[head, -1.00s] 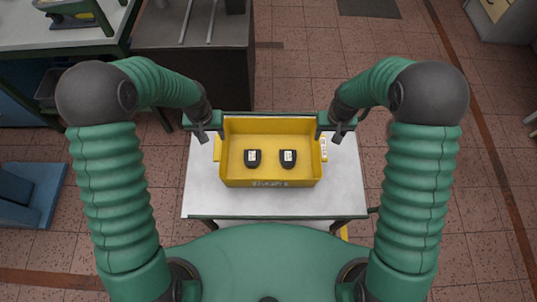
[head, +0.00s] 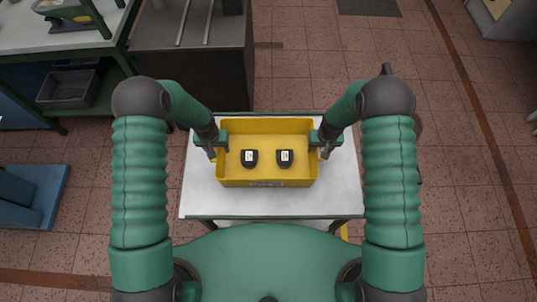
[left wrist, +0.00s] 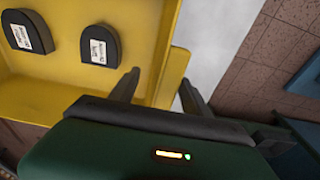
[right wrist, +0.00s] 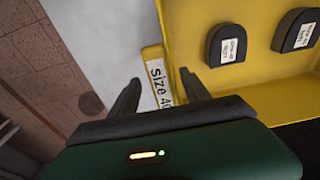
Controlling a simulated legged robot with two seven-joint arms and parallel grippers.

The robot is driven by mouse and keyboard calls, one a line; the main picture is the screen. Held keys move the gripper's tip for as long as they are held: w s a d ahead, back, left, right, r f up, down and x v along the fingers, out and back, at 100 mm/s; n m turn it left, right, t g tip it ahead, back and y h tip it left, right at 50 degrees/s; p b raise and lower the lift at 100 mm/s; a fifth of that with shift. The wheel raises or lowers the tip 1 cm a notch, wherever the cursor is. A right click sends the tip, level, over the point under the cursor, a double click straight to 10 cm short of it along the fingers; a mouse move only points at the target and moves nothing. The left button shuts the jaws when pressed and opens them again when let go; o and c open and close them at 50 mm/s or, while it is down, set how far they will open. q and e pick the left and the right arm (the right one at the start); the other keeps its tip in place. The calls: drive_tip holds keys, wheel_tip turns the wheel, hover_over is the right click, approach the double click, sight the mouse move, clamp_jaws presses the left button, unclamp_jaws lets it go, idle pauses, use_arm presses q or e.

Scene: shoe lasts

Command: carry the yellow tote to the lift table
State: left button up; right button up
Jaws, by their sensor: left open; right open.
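The yellow tote (head: 267,183) stands on a small white-topped table (head: 200,200). Two dark shoe lasts (head: 249,158) (head: 285,157) with white labels lie inside it, apart from each other. My left gripper (head: 215,152) is open at the tote's left side wall; in the left wrist view its fingers (left wrist: 158,90) stand on either side of the yellow wall edge. My right gripper (head: 324,152) is open at the right side wall; in the right wrist view its fingers (right wrist: 157,90) straddle a yellow side piece with a "size" label (right wrist: 160,82). Whether the fingers touch the tote is unclear.
A dark bench (head: 195,60) with two metal rails stands behind to the left, close to the table. A green-framed workbench (head: 60,45) with a grey bin (head: 68,88) is further left. A blue object (head: 30,190) sits at the left edge.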

use_arm(q)
drive_tip(key=shift+a+f, duration=0.15)
drive_tip(key=shift+a, duration=0.35)
drive_tip(key=c, duration=0.8)
use_arm(e)
drive_tip(key=shift+a+r, duration=0.1)
drive_tip(key=shift+a, duration=0.45)
drive_tip(key=c, duration=0.8)
use_arm(q)
drive_tip(key=shift+c, duration=1.2)
use_arm(e)
drive_tip(key=shift+c, duration=1.2)
use_arm(q)
clamp_jaws()
use_arm(e)
clamp_jaws()
use_arm(q)
drive_tip(key=shift+d, duration=0.25)
use_arm(e)
drive_tip(key=shift+d, duration=0.25)
drive_tip(key=shift+a, duration=0.1)
